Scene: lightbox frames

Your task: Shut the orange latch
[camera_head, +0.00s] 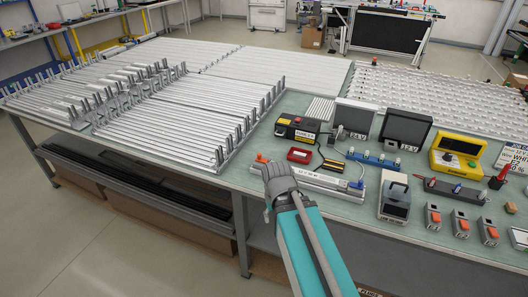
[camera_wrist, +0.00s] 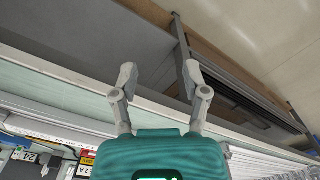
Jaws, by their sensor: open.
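A small orange latch (camera_head: 261,158) shows in the head view, at the left end of a long pale bar (camera_head: 325,182) on the table's near edge. My gripper (camera_head: 275,170) is just right of and in front of the latch in this view and hides part of the bar's left end. I cannot tell whether it touches the latch. In the wrist view my gripper (camera_wrist: 159,69) has its two fingers spread apart with nothing between them. The latch is not visible in the wrist view.
Behind the bar stand a red box (camera_head: 300,155), a black-and-yellow box (camera_head: 298,129) and dark screens (camera_head: 405,127). Right of it is a white device (camera_head: 395,197). Metal profiles on racks (camera_head: 190,110) fill the left. The table's near edge (camera_wrist: 70,77) crosses the wrist view.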

